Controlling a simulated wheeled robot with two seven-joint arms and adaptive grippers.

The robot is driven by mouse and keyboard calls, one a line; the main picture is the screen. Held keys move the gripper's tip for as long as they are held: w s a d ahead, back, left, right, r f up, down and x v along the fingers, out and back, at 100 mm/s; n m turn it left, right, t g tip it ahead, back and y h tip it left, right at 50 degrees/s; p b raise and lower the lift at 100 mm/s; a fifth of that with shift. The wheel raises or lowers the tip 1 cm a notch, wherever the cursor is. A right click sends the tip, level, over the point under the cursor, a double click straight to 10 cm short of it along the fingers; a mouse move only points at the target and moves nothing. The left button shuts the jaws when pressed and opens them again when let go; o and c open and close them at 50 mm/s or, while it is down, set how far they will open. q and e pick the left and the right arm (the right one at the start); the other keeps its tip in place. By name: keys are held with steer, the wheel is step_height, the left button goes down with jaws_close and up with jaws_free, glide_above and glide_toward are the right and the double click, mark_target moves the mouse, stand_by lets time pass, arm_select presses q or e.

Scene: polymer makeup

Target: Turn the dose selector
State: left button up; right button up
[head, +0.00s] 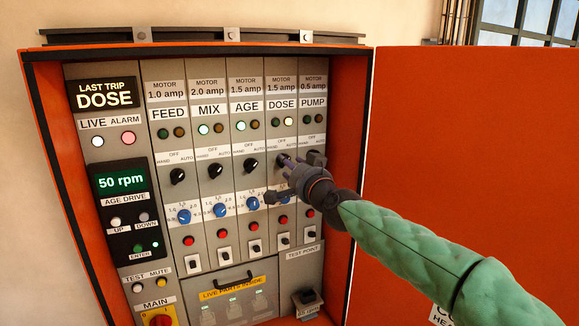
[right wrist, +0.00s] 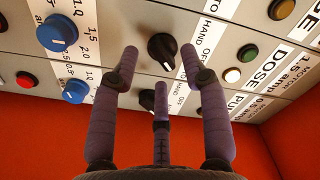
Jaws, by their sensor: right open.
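The dose selector (right wrist: 162,48) is a black knob with a white pointer line in the DOSE column. In the right wrist view it lies between the two upper fingertips of my right gripper (right wrist: 160,62); the pointer slants toward lower right. The fingers are spread, and I cannot tell whether any touches the knob. In the head view my right gripper (head: 287,172) is in front of the DOSE column and hides most of the selector. My left gripper is in neither view.
Similar black selectors stand in the neighbouring columns, such as the AGE selector (head: 251,165) and the PUMP selector (right wrist: 147,99). Blue dials (head: 220,210) sit below. The orange cabinet door (head: 470,150) stands open to the right, and the cabinet side wall (head: 350,110) is close to PUMP.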

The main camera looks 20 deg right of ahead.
steer(key=shift+w+f, duration=0.1)
steer(key=shift+w, duration=0.65)
steer(key=shift+s, duration=0.15)
steer(key=shift+c, duration=1.1)
jaws_close()
steer(key=shift+n, duration=0.3)
steer(key=shift+r+n+p, duration=0.2)
steer(key=shift+n+p, duration=1.55)
steer(key=shift+n, duration=2.35)
